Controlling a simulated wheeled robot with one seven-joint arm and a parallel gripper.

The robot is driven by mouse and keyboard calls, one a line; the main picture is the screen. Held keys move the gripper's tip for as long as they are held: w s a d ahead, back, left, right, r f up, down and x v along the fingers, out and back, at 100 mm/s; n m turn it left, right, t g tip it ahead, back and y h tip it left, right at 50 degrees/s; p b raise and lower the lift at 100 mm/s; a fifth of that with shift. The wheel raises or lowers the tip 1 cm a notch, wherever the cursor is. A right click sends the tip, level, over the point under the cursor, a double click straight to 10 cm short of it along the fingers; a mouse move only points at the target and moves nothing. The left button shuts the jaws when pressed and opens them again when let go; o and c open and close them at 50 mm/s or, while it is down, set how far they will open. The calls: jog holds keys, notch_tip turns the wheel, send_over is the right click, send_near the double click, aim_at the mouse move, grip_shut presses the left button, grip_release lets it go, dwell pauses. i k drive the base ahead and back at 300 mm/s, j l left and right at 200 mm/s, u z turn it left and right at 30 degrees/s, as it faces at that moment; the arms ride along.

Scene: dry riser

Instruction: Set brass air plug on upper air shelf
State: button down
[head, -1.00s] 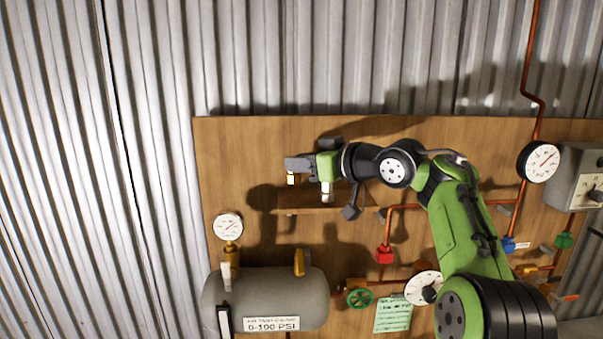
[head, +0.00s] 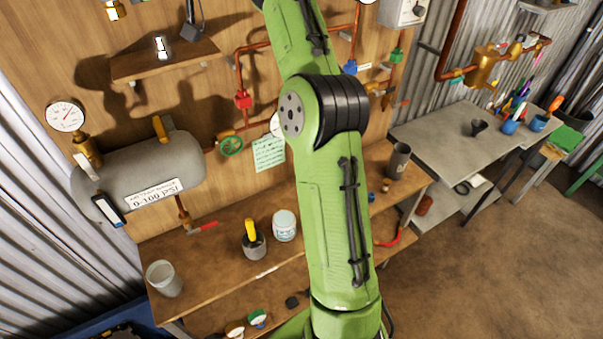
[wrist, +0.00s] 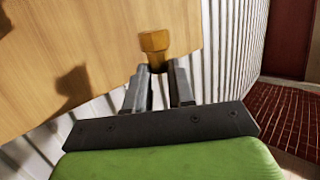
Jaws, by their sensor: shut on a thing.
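The brass air plug (wrist: 154,42) is between the two dark fingertips of my gripper (wrist: 157,72), which is shut on it. Most of my gripper is cut off there by the top edge. The upper air shelf (head: 150,70) is a brown plank on the wooden board. A small pale metal piece (head: 162,47) shows over the shelf; I cannot tell if it rests on it. The plug is apart from the shelf.
A grey air tank (head: 140,170) with a gauge (head: 66,116) is below the shelf. Red copper pipes and a red valve (head: 242,99) are to its right. The workbench (head: 215,255) holds cups. My green arm covers the middle of the view.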

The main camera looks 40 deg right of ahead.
aim_at(239, 265)
jog(key=k+l, duration=0.7)
